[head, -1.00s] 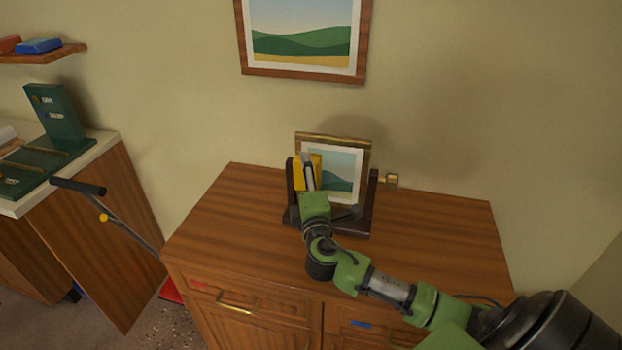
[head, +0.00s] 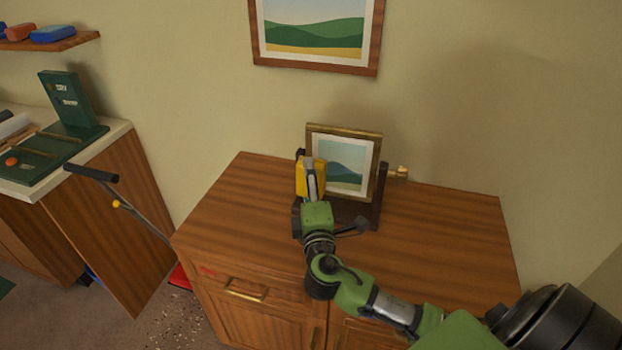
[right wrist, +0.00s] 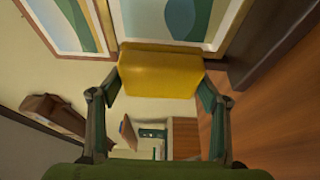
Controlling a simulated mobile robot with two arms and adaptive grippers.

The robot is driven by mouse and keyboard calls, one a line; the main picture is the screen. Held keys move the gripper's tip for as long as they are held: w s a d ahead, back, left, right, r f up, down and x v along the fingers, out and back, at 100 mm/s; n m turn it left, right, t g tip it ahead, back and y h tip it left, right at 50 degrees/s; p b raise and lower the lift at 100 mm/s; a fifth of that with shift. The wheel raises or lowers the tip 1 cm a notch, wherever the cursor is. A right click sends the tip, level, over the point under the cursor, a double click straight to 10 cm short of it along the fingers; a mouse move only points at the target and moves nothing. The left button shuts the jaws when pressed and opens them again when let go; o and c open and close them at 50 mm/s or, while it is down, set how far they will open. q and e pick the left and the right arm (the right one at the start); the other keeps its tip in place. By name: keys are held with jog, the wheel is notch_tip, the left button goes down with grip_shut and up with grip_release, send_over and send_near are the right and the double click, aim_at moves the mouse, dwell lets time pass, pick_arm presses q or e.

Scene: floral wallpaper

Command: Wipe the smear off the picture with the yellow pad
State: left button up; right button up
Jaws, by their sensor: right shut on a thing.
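A small framed picture (head: 345,165) of a blue hill stands in a dark wooden holder (head: 379,195) on the brown cabinet; its glass also shows at the top of the right wrist view (right wrist: 170,18). My right gripper (head: 312,182) is shut on the yellow pad (head: 302,180), which spans the fingers in the right wrist view (right wrist: 160,72). The pad is at the picture's left side, in front of its frame. I cannot tell whether it touches the picture. I cannot make out a smear; the pad and gripper hide the left edge. My left gripper is not in view.
The brown cabinet top (head: 450,225) is clear to the right. A larger landscape picture (head: 316,35) hangs on the wall above. A green stand (head: 72,105) is on the left counter, and a black-handled rod (head: 92,173) is beside it. A brass knob (head: 402,173) is right of the frame.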

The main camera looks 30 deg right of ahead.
jog(key=shift+s+a, duration=1)
jog(key=shift+a, duration=0.15)
